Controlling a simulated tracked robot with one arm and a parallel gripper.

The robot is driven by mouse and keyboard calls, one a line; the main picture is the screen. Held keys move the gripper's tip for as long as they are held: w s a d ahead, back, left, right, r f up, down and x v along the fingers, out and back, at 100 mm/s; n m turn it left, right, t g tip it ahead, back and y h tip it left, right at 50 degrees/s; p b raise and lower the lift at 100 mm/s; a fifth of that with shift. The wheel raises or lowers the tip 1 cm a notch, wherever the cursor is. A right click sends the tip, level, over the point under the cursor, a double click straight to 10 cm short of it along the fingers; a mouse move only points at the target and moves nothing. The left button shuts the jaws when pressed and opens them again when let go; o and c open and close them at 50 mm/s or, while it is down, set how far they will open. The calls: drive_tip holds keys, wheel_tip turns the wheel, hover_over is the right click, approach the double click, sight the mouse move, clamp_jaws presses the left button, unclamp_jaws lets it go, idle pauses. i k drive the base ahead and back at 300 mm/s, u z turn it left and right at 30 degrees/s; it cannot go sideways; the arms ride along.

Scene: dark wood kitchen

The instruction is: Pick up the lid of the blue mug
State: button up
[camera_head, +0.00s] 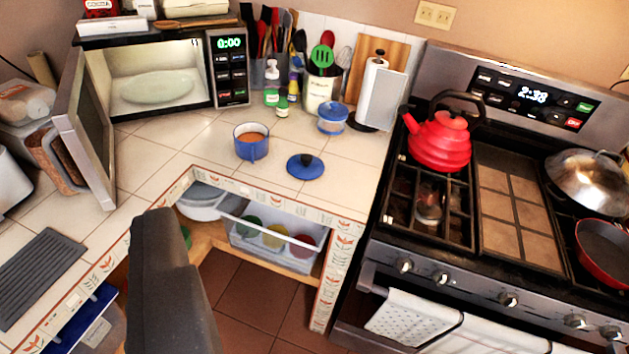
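The blue mug (251,147) stands upright and uncovered on the white tiled counter, with brownish contents showing inside. The blue lid (305,167) lies flat on the counter to the right of the mug, apart from it, with its dark knob up. A dark grey part of my arm or gripper (167,285) rises from the bottom edge at the left, in front of the counter edge. It is well short of the lid and touches neither lid nor mug. No separate fingertips can be made out, and nothing is seen held.
An open microwave (158,80) stands behind left, its door (85,125) swung out over the counter. A blue-lidded container (332,118), utensil crock (322,92) and paper towel holder (378,95) stand behind the lid. The stove (480,215) with a red kettle (439,138) is right. The tiles around the lid are clear.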

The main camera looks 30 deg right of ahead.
sight(304, 166)
drive_tip(key=k, duration=0.95)
drive_tip(key=z, duration=0.65)
drive_tip(key=i, duration=2.45)
drive_tip(key=u, duration=0.65)
